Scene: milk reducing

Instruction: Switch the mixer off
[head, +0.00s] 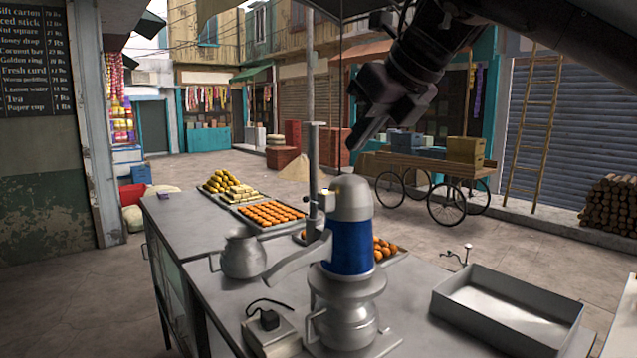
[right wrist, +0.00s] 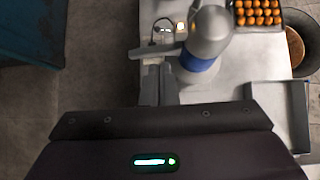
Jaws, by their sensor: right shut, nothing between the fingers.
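The mixer (head: 350,243) stands upright on the steel counter, with a grey domed top, a blue band and a wide metal base. A grey arm sticks out from its left side. The mixer also shows in the right wrist view (right wrist: 206,38). A small metal box (head: 270,335) with a black plug and cable sits at its lower left. My right gripper (head: 357,146) is shut and empty, pointing down above the mixer's top in the head view, apart from it. Its fingers also show in the right wrist view (right wrist: 160,88). I cannot make out a switch clearly. My left gripper is not in view.
The counter (head: 225,300) also holds a metal pot (head: 243,255), trays of sweets (head: 268,214) and an empty steel tray (head: 508,310) at right. A thin upright pole (head: 313,165) stands behind the mixer. A cart (head: 430,165) stands farther back in the street.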

